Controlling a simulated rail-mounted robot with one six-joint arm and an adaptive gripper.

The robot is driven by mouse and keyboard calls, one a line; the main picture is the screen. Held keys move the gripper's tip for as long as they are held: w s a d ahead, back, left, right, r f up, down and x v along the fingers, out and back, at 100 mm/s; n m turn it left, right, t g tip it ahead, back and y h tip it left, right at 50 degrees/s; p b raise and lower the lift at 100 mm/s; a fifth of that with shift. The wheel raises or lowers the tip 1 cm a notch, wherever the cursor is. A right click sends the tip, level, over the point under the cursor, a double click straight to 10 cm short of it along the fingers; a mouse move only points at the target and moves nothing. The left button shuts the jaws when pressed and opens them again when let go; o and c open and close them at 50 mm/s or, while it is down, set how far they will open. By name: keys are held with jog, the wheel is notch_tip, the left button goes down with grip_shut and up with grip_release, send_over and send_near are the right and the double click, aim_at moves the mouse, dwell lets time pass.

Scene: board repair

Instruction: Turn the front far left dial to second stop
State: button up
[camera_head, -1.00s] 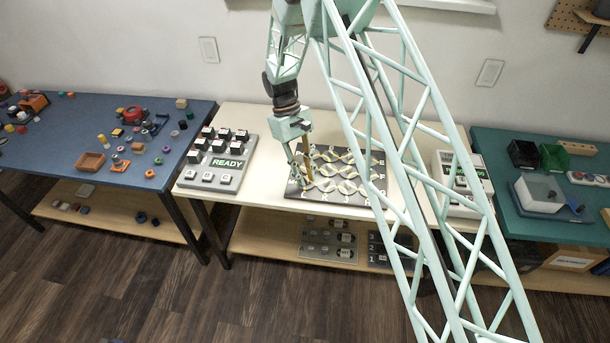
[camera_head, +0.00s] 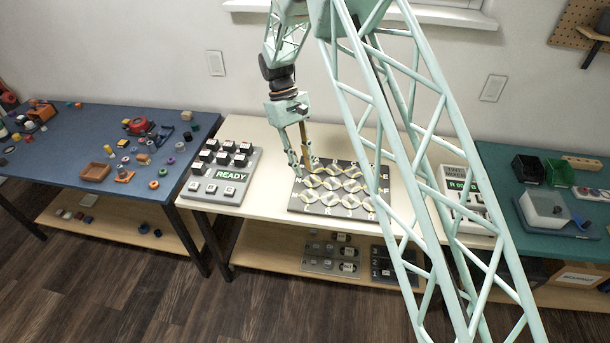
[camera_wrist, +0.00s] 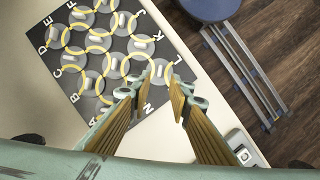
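The dark board (camera_head: 296,207) lies on the cream table, with several round grey dials carrying pale bar handles, yellow curved marks and white letters around its edge. In the wrist view the board (camera_wrist: 52,42) fills the upper left, and a dial (camera_wrist: 161,71) near the letter L shows between and beyond my fingertips. My gripper (camera_head: 303,167) points down over the back left part of the board. In the wrist view my gripper (camera_wrist: 157,86) has its two fingers apart with nothing between them. The fingers hide some dials; contact with the board cannot be told.
A grey button box (camera_head: 207,191) with a READY display stands left of the board. Another display box (camera_head: 462,198) stands to its right, partly behind my arm. Panels (camera_head: 331,262) lie on the shelf below. Blue (camera_head: 60,150) and green tables flank the cream one.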

jog(key=shift+v, duration=1.3)
jog(key=shift+r, duration=0.1)
jog(key=s+d+r+m+t+y, duration=0.1)
jog(key=s+d+r, duration=0.45)
jog(key=r, duration=0.55)
jog(key=s+d+r+m+t, duration=0.1)
jog(key=s+d+r+m, duration=0.1)
jog(key=s+d+r, duration=0.6)
jog(key=s+d+r+m+t+y, duration=0.1)
jog(key=s+d+r, duration=0.2)
jog(key=r, duration=1)
jog(key=s+d+r+m+t, duration=0.1)
jog(key=s+d+r, duration=0.3)
jog(key=s, duration=0.4)
jog(key=s+d+r+m+t, duration=0.1)
jog(key=s+d+r, duration=0.25)
jog(key=s, duration=0.55)
jog(key=s+d+f+m+t, duration=0.1)
jog(key=s, duration=0.7)
jog(key=s+d+m+t+y, duration=0.1)
jog(key=s+d, duration=0.1)
jog(key=s, duration=0.6)
jog(key=shift+s+f+t+b, duration=0.3)
jog(key=shift+f+b, duration=0.1)
jog(key=shift+b, duration=0.05)
